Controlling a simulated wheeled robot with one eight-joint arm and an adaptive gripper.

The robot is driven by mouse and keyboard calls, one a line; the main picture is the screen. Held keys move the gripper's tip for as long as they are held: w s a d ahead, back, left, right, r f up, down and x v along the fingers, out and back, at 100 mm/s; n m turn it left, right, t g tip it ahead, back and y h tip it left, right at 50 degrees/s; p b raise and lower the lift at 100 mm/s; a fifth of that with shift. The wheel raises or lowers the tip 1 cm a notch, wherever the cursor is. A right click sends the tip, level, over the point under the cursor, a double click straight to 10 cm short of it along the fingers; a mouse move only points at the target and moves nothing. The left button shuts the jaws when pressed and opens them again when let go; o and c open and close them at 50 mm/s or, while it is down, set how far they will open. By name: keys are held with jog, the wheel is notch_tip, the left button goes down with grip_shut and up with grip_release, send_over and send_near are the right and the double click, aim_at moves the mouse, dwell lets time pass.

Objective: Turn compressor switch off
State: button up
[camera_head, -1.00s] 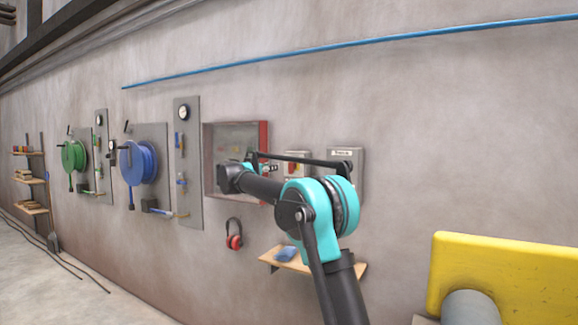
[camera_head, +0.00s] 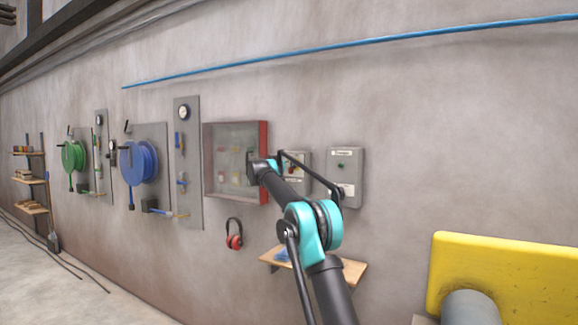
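Two grey switch boxes hang side by side on the wall. The left box (camera_head: 302,157) has a pale panel with small buttons and is partly covered by my arm. I cannot tell for sure which one is the compressor switch. My gripper (camera_head: 252,164) is at the arm's far end, in front of the right part of the red-edged cabinet, left of both boxes. Its fingers are too small and hidden to tell open from shut.
The open cabinet (camera_head: 222,160) with a red side is left of the boxes. A small wooden shelf (camera_head: 350,271) is below, behind my arm. Red earmuffs (camera_head: 234,240) hang to its left. A yellow machine part (camera_head: 500,270) stands at lower right.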

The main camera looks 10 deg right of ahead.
jog(key=shift+w, duration=0.1)
jog(key=shift+c, duration=0.3)
grip_shut()
jog(key=shift+n, duration=0.4)
jog(key=n, duration=1.6)
jog(key=shift+w+a+f+n, duration=0.2)
jog(key=shift+a+f+n, duration=0.05)
jog(key=shift+f+n, duration=0.15)
jog(key=shift+n, duration=0.3)
